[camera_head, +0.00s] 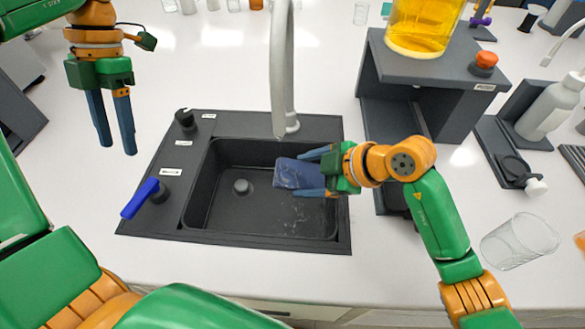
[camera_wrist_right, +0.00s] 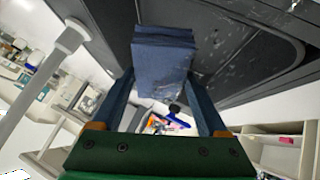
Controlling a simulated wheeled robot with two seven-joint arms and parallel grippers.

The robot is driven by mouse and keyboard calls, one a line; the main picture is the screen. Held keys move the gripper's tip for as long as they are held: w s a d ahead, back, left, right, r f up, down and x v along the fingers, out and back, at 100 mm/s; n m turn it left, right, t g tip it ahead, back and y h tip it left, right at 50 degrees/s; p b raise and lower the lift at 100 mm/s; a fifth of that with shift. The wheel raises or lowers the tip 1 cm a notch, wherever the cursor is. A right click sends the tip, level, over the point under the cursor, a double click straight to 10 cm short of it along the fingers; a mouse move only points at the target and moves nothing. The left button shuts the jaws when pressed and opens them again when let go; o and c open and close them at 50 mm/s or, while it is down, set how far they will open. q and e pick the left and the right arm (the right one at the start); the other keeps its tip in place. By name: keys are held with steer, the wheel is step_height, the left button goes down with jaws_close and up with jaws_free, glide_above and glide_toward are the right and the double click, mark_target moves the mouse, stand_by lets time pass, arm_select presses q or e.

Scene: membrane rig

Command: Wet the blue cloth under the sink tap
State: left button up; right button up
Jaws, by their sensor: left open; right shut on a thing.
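The folded blue cloth (camera_head: 299,174) is held over the right part of the black sink basin (camera_head: 219,213). My right gripper (camera_head: 318,173) is shut on it, coming in from the right. In the right wrist view the cloth (camera_wrist_right: 163,62) sits between the two blue fingers (camera_wrist_right: 160,95). The grey tap (camera_head: 283,75) rises behind the basin, its spout standing above and behind the cloth. A lever with a blue handle (camera_head: 140,198) is at the sink's left edge. Pale specks or droplets show on the basin floor below the cloth. My left gripper (camera_head: 118,150) is open and empty, left of the sink.
A grey stand (camera_head: 430,75) with a red button (camera_head: 484,62) and a vessel of yellow liquid (camera_head: 420,28) is right of the sink. A clear beaker (camera_head: 520,241) and a white bottle (camera_head: 550,110) are farther right. The counter behind the sink is mostly clear.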

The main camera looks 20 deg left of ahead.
mark_target(142, 199)
arm_select(q)
steer(key=c, duration=0.7)
steer(key=shift+s+a+r+m, duration=0.15)
steer(key=shift+s+a+m, duration=0.1)
steer(key=shift+m, duration=0.35)
jaws_close()
steer(key=s+a+f+m+t+y, duration=0.1)
steer(key=f+m, duration=0.2)
steer(key=m, duration=0.2)
steer(key=s+a+f+m+t+y, duration=0.1)
steer(key=s+a+f+m+t, duration=0.1)
steer(key=f+m, duration=0.2)
steer(key=s+a+f+m+t+y, duration=0.1)
steer(key=f+m, duration=0.3)
steer(key=m, duration=0.4)
steer(key=shift+s+a+f+y, duration=0.25)
steer(key=shift+s+a+y, duration=0.15)
steer(key=shift+s+a, duration=0.2)
steer(key=d, duration=0.3)
steer(key=shift+w+d, duration=0.1)
steer(key=shift+d, duration=0.45)
steer(key=shift+a, duration=0.1)
